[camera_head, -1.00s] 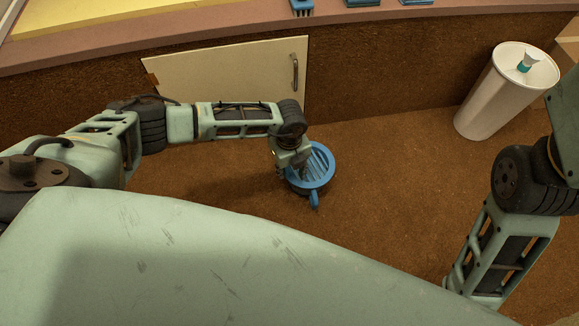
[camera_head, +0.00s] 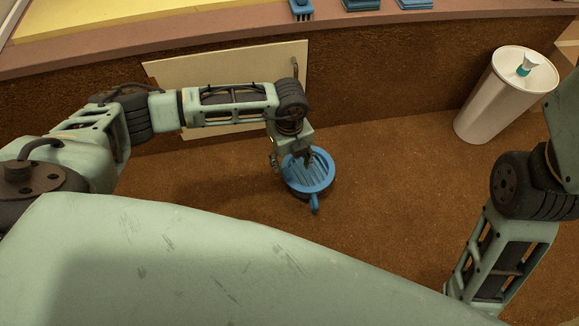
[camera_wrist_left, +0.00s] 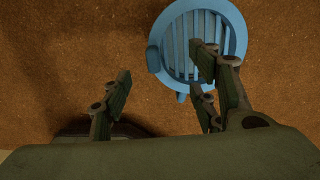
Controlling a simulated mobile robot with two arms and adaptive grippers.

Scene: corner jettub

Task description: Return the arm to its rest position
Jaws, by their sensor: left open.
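My left arm reaches in from the left in the head view.
A cream cabinet door (camera_head: 225,68) with a handle stands behind the left arm. A white cylindrical bin (camera_head: 500,100) stands at the back right. Several blue items (camera_head: 301,9) sit on the ledge (camera_head: 200,30). Brown floor (camera_head: 410,190) is clear between the arms.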

